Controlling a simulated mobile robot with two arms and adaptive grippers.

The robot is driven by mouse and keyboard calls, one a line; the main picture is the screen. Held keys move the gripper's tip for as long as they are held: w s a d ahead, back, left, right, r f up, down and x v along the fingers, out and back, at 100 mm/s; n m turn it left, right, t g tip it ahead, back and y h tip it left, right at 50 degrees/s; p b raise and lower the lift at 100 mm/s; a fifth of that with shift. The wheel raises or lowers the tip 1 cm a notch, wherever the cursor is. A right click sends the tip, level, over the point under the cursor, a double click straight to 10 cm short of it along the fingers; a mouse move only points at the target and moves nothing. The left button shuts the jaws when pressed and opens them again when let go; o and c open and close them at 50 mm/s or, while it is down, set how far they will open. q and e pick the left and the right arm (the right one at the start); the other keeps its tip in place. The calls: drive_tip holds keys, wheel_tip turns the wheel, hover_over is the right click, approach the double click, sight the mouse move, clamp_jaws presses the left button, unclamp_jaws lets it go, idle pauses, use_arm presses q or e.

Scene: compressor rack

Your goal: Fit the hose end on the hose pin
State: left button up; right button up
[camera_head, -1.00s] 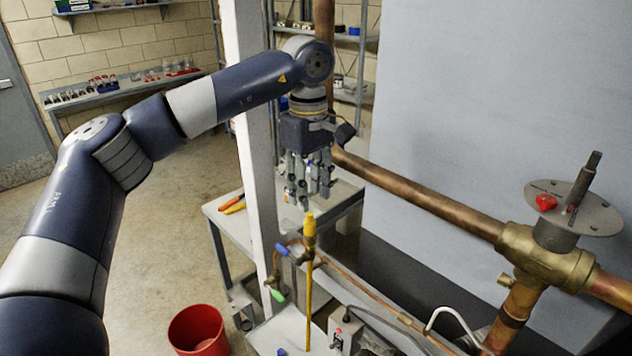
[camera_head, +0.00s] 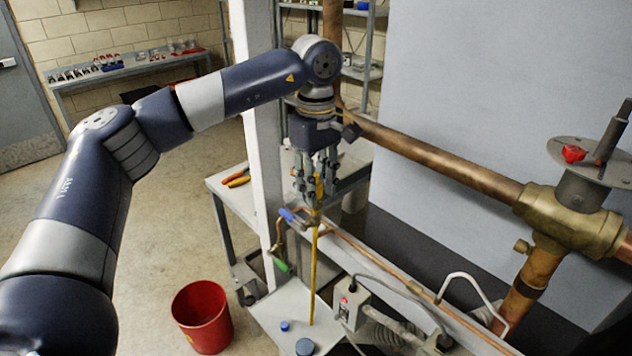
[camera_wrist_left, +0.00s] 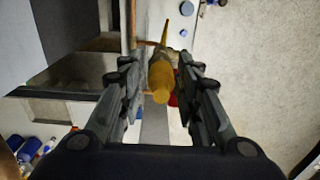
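The yellow hose (camera_head: 314,270) runs upright from the white base plate, and its thicker yellow end (camera_wrist_left: 161,78) is at the top. My left gripper (camera_head: 312,195) points down with its fingers on either side of this end. In the left wrist view the gripper (camera_wrist_left: 160,92) looks open, with the hose end between the fingers and a narrow gap at least on the left. The fingers partly hide the hose end in the head view. I cannot pick out the hose pin for certain. My right gripper is not in view.
A valve with a blue handle (camera_head: 294,216) and a green-tipped lever (camera_head: 281,265) are close beside the hose. A white post (camera_head: 264,150) stands just left of the gripper. A copper pipe (camera_head: 440,166) runs behind at right. A red bucket (camera_head: 202,318) is on the floor.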

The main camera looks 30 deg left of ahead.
sight(316, 175)
use_arm(q)
clamp_jaws()
drive_tip(key=shift+r, duration=0.3)
drive_tip(key=shift+r+p, duration=0.7)
drive_tip(key=shift+p, duration=0.05)
drive_tip(key=shift+r+p, duration=1.5)
drive_tip(key=shift+r, duration=0.55)
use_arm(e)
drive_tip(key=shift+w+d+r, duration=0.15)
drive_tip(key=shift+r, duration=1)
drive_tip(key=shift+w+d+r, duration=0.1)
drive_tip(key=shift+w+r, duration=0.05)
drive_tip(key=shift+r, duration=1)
